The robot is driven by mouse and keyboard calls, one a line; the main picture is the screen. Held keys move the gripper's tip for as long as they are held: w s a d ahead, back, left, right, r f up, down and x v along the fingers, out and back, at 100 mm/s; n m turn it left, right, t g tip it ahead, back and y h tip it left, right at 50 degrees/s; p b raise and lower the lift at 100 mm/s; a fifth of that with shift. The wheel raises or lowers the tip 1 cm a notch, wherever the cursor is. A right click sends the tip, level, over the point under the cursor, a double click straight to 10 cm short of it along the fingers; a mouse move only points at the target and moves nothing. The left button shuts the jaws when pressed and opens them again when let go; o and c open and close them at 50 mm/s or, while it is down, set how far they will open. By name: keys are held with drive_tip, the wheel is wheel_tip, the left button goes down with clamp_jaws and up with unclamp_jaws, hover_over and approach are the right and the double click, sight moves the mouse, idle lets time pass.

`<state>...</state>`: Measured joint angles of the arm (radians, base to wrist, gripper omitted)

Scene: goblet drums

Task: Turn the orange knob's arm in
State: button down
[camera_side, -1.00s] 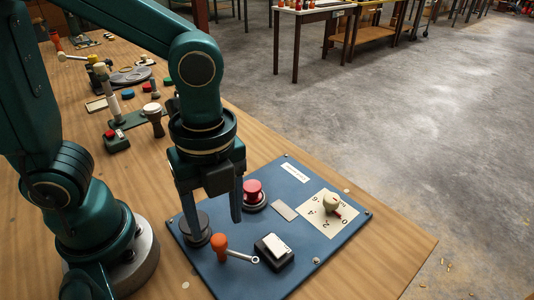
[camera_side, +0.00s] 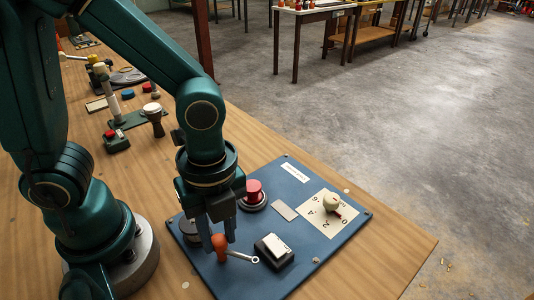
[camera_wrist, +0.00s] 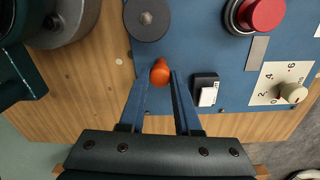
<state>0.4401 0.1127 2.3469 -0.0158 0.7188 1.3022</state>
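The orange knob (camera_side: 219,242) stands on the blue panel (camera_side: 290,190). A thin metal arm with a ring end (camera_side: 245,257) reaches from its foot to the right, towards a white rocker switch (camera_side: 275,246). My gripper (camera_side: 218,236) is low over the panel with its fingers pointing down. In the wrist view the knob's orange head (camera_wrist: 160,72) lies between the two fingertips (camera_wrist: 160,78), one on each side. The fingers are apart; whether they touch the knob is too small to tell. The metal arm does not show clearly in the wrist view.
A red button (camera_side: 254,192) is right behind my gripper. A dark round disc (camera_wrist: 150,20) is close to the knob. A cream dial knob (camera_side: 331,202) sits on a numbered plate.

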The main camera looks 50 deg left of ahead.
drive_tip(key=shift+n, duration=0.4)
drive_tip(key=n, duration=0.2)
drive_tip(key=shift+n, duration=0.4)
drive_tip(key=n, duration=0.4)
drive_tip(key=shift+a+n, duration=0.1)
drive_tip(key=shift+n, duration=0.2)
drive_tip(key=n, duration=0.3)
drive_tip(key=shift+n, duration=2.3)
drive_tip(key=c, duration=0.6)
unclamp_jaws()
